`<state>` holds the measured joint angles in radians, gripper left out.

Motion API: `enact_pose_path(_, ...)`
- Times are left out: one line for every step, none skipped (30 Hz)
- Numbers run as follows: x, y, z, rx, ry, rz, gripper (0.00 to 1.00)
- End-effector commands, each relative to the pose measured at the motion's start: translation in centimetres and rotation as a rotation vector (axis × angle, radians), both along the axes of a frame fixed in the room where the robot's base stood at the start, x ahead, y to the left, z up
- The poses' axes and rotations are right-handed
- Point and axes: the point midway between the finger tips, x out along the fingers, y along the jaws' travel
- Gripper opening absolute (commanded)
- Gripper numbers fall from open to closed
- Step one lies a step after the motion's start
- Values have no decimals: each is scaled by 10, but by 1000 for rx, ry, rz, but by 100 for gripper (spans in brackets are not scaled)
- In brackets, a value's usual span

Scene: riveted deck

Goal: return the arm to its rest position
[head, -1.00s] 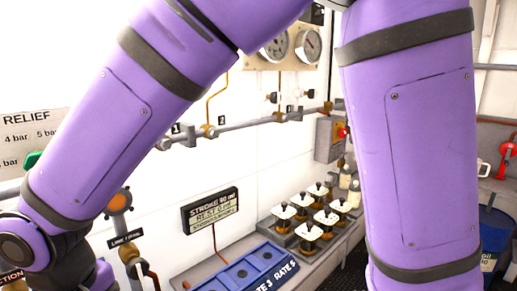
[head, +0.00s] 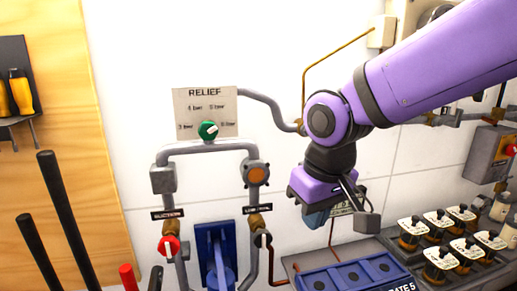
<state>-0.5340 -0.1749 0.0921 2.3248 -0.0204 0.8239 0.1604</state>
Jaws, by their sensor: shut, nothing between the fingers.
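My arm reaches in from the upper right in the head view and bends down at a dark wrist joint. My gripper (head: 317,214) hangs below the purple wrist housing, in front of the white wall and above the left end of the blue tray (head: 357,275). It is shut and empty. Its fingertips are small and hard to make out here. It appears clear of the tray, though the exact gap cannot be told.
A relief panel (head: 205,112) with a green knob (head: 208,130) is on the wall, above grey pipework with a red valve (head: 168,245). Several jars (head: 439,262) stand at right. Black levers (head: 62,210) rise at left.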

Motion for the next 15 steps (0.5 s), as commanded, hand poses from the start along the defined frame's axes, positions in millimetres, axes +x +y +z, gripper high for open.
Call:
enact_pose_path(0, -21, 11, 13, -24, -41, 0)
enact_pose_path(-1, -33, 15, 17, -36, -62, 0)
enact_pose_path(-3, -47, 22, 24, -51, -90, 0)
enact_pose_path(-5, -58, 26, 29, -62, -112, 0)
enact_pose_path(-7, -68, 30, 33, -74, -132, 0)
enact_pose_path(-11, -82, 35, 38, -89, -159, 0)
enact_pose_path(-14, -92, 39, 43, -102, -179, 0)
enact_pose_path(-17, -102, 42, 46, -114, -201, 0)
enact_pose_path(-23, -115, 46, 52, -129, -228, 0)
enact_pose_path(-27, -124, 49, 55, -142, -247, 0)
enact_pose_path(-31, -133, 52, 58, -153, -267, 0)
enact_pose_path(-37, -144, 55, 62, -170, -295, 0)
enact_pose_path(-42, -152, 57, 64, -183, -316, 0)
enact_pose_path(-48, -160, 59, 67, -194, -334, 0)
enact_pose_path(-55, -169, 61, 69, -209, -358, 0)
